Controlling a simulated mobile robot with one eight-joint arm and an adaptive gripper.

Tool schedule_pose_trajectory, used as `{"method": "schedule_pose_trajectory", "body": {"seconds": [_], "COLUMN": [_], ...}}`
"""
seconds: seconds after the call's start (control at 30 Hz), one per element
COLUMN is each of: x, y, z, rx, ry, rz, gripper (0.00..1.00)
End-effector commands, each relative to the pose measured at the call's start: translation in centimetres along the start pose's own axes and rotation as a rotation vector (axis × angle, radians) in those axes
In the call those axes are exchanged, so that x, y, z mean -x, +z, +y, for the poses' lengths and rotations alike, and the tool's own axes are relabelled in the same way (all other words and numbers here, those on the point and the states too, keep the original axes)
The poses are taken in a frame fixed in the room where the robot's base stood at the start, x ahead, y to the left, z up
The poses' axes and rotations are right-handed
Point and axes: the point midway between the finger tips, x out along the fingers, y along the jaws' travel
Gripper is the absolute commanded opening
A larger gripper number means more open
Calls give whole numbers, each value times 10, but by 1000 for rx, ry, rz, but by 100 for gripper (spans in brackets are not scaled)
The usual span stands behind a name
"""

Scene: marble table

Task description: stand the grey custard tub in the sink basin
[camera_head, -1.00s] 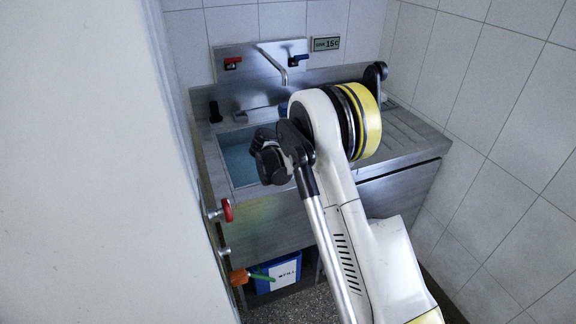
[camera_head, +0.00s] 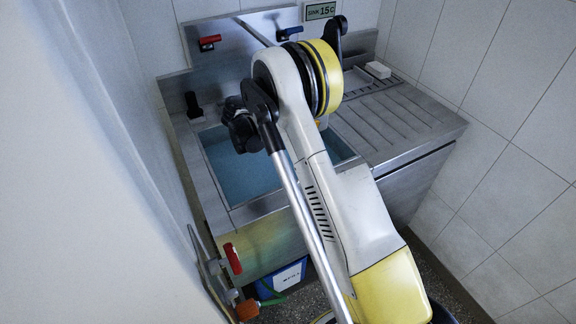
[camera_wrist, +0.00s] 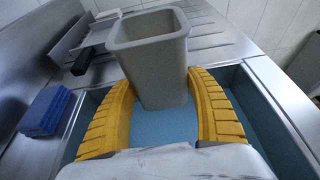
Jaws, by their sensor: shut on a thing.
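The grey custard tub (camera_wrist: 158,75) is in the wrist view, an empty-looking, square-mouthed tub with its opening up. My gripper (camera_wrist: 160,88) is shut on it, with one yellow finger along each side. The sink basin (camera_head: 222,165) has a blue floor and a steel rim in the head view. In the wrist view the basin's blue floor (camera_wrist: 158,130) shows below and around the tub. I cannot tell whether the tub's base touches the floor. My arm hides the tub and most of the gripper in the head view.
A ribbed drainboard (camera_head: 395,120) lies right of the basin, with a white block (camera_head: 378,70) at its back. A tap with red (camera_head: 209,41) and blue (camera_head: 290,33) handles is behind. A blue block (camera_wrist: 45,110) sits beside the basin.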

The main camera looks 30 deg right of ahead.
Motion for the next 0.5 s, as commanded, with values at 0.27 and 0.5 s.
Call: {"method": "schedule_pose_trajectory", "body": {"seconds": [0.27,0.5], "x": [-15,-32], "y": [-37,-76], "z": [0,0], "rx": [0,0], "ry": [0,0], "rz": [-1,-1], "gripper": [24,24]}}
